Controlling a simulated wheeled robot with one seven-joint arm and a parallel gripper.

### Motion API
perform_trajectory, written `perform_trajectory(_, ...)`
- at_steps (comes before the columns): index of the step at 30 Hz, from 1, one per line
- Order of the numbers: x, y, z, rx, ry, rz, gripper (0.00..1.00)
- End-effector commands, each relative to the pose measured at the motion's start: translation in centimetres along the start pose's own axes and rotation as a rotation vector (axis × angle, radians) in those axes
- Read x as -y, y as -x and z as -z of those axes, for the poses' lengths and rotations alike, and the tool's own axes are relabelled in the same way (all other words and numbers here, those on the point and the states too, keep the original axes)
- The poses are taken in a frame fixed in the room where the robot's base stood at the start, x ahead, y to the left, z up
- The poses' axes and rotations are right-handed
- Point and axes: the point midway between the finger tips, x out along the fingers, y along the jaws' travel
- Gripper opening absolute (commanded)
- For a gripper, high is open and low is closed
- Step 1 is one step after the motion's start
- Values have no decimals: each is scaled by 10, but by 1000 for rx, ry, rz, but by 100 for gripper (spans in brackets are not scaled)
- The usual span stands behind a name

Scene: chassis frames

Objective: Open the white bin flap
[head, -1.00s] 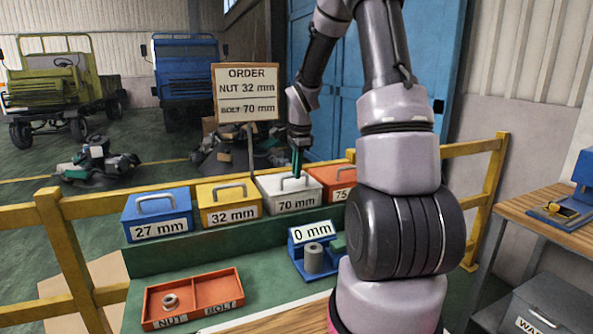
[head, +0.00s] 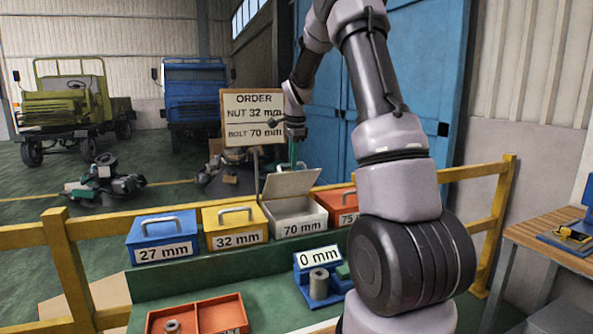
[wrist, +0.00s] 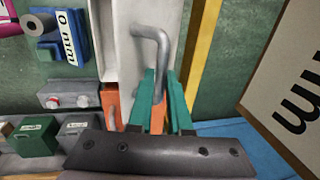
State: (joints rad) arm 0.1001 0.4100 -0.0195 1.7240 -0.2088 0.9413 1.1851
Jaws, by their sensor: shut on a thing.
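The white bin (head: 301,226), marked 70 mm, stands on the green ledge between the yellow and orange-red bins. Its flap (head: 291,184) is raised and tilted back toward the rail, so the bin's mouth is open. My gripper (head: 294,158) is at the flap's upper edge. In the wrist view, the green fingers of my gripper (wrist: 160,80) are shut on the grey bar handle (wrist: 151,38) of the white flap (wrist: 125,45). The bin's contents cannot be made out.
The yellow 32 mm bin (head: 235,226) and blue 27 mm bin (head: 162,238) stand shut to the left. The order sign (head: 253,118) stands close behind, left of my gripper. A yellow rail (head: 110,228) runs behind the bins. A red tray (head: 197,316) and a gauge (head: 318,270) are in front.

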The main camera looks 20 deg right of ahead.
Motion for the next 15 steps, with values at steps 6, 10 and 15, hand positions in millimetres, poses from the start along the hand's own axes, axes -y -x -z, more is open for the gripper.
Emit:
perform_trajectory(6, 15, 0, -1, 1, 1, -8, 0)
perform_trajectory(10, 20, 0, -1, 1, 2, -9, 0)
perform_trajectory(15, 23, 1, -1, 2, 1, -11, 0)
